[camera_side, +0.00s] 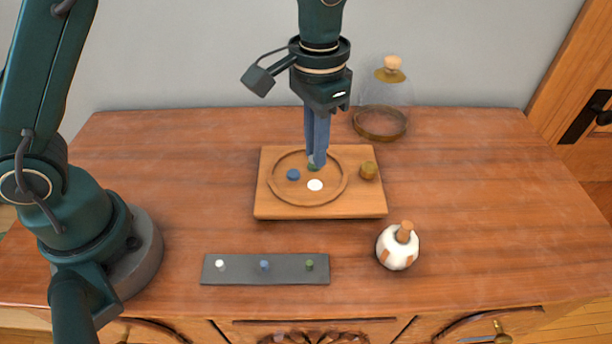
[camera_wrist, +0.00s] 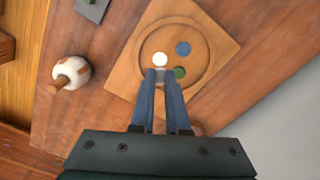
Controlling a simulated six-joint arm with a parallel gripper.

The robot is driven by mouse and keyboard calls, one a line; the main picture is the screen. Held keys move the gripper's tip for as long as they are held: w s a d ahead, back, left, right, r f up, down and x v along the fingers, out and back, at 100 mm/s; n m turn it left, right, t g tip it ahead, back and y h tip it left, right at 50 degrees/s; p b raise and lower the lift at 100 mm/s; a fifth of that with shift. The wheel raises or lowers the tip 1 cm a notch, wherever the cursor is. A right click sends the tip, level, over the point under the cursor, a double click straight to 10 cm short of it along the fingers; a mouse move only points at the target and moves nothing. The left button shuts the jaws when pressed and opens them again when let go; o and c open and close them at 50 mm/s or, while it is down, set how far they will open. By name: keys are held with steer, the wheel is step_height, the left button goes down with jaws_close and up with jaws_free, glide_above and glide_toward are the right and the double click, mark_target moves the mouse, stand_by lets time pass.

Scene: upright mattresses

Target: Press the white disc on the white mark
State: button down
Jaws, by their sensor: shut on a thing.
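A flat white round spot (camera_side: 315,185) lies inside the ring groove of a light wooden board (camera_side: 270,208); it also shows in the wrist view (camera_wrist: 160,59). I cannot tell whether it is a mark or a disc. A blue round spot (camera_side: 293,174) and a green one (camera_wrist: 180,72) lie inside the same ring. My gripper (camera_side: 317,162) points down over the ring, just behind the white spot. Its blue fingers are shut on a small pale grey thing (camera_wrist: 160,76), mostly hidden between the tips. I cannot tell whether it touches the board.
A dark strip (camera_side: 240,275) with white, blue and green knobs lies in front of the board. A round white jar with a wooden stopper (camera_side: 397,249) stands at front right. A glass dome (camera_side: 384,112) stands behind.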

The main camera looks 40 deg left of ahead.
mark_target(315, 185)
steer(key=shift+f, duration=2.4)
steer(key=shift+f, duration=0.4)
steer(key=c, duration=1.2)
jaws_free()
steer(key=shift+c, duration=0.2)
steer(key=shift+r, duration=1.5)
